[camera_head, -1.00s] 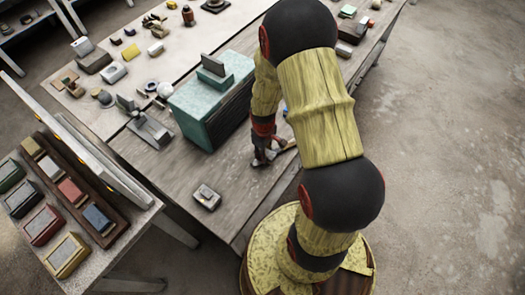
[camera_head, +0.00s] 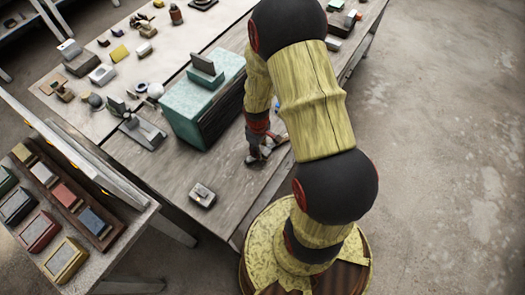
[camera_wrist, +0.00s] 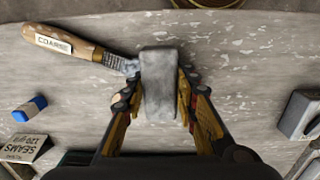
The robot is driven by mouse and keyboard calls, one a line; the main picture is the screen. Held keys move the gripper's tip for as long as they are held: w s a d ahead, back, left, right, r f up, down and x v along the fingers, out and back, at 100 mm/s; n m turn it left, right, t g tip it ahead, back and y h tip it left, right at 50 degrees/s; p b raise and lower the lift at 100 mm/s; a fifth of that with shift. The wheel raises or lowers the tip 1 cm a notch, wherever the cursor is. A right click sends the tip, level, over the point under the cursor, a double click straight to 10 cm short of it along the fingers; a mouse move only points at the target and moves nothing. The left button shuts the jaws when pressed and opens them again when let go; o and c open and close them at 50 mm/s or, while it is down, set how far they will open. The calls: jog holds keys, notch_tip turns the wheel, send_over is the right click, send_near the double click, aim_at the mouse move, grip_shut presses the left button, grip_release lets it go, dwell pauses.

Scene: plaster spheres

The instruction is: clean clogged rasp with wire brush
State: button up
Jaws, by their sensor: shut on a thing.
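My gripper (camera_wrist: 157,88) is shut on a grey, worn rectangular block (camera_wrist: 158,70), which may be the wire brush; I see no bristles on it. The rasp (camera_wrist: 118,62) lies at the upper left of the wrist view, with a wooden handle (camera_wrist: 60,40) labelled COARSE. Its rough metal end reaches the block's left side; whether they touch I cannot tell. In the head view my gripper (camera_head: 257,153) is low over the worktable (camera_head: 180,175), near its right edge, and the tool details are too small there.
A teal box (camera_head: 185,108) stands on the table left of my gripper. A small grey block (camera_head: 202,196) lies nearer the front. Coloured blocks fill a side table (camera_head: 112,262).

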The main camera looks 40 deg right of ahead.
aim_at(252, 158)
jog(key=shift+w+a+r, duration=0.15)
jog(key=shift+w+r, duration=0.15)
jog(key=shift+w, duration=0.1)
jog(key=shift+a, duration=0.1)
jog(key=shift+w+a+f, duration=0.1)
jog(key=shift+w+a, duration=0.05)
jog(key=shift+a, duration=1.4)
jog(key=shift+f+b, duration=0.55)
jog(key=shift+f, duration=0.1)
jog(key=shift+w+a, duration=0.2)
jog(key=shift+w, duration=0.35)
jog(key=shift+w+a, duration=0.15)
jog(key=shift+w, duration=0.4)
